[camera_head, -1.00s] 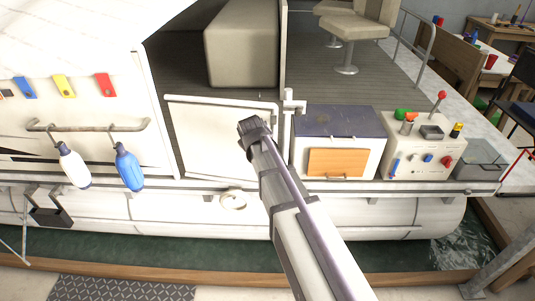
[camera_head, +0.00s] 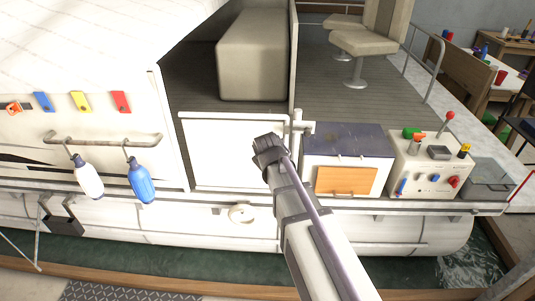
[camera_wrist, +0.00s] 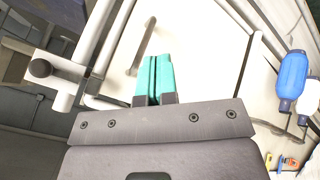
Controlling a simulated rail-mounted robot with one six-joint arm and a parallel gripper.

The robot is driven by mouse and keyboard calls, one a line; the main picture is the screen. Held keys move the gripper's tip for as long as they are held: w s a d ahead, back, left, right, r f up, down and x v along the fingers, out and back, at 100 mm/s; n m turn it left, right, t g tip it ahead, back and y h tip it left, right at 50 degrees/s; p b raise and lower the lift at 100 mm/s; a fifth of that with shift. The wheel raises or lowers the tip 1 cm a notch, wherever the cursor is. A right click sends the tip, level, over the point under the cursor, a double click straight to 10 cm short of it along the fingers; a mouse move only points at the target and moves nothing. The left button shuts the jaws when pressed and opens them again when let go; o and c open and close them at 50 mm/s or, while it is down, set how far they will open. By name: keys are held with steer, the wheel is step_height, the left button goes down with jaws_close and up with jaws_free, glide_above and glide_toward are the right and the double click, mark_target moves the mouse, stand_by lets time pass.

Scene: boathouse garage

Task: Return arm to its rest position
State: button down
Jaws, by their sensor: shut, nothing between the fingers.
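My gripper (camera_wrist: 154,82) has teal fingertips that are pressed together with nothing between them in the wrist view. In the head view my arm reaches up from the bottom, and its dark end (camera_head: 268,148) is in front of the boat's white gate (camera_head: 225,150). The fingers themselves are hard to make out there. The wrist view shows the gripper in front of a pale panel with a bar handle (camera_wrist: 146,46).
A box with an orange front (camera_head: 347,180) and a control panel (camera_head: 425,170) with levers stand right of my arm. White (camera_head: 89,180) and blue (camera_head: 141,183) bottles hang from a rail at left. White post (camera_head: 297,135) stands close by.

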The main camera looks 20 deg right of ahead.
steer(key=s+r, duration=0.1)
steer(key=r+p, duration=0.1)
steer(key=s+r, duration=0.1)
steer(key=shift+s+d+r+p, duration=0.25)
steer(key=shift+s+r+p, duration=0.05)
steer(key=shift+s+p, duration=0.05)
steer(key=s+a+f+m+g+y, duration=0.1)
steer(key=s+m+g, duration=0.1)
steer(key=s, duration=0.7)
steer(key=s+a+f+m+g+y, duration=0.1)
steer(key=s+a+f+m+g, duration=0.1)
steer(key=s+g, duration=0.3)
steer(key=s+m, duration=0.1)
steer(key=s, duration=0.3)
steer(key=shift+s+a+f+y, duration=0.25)
steer(key=shift+a+y, duration=0.05)
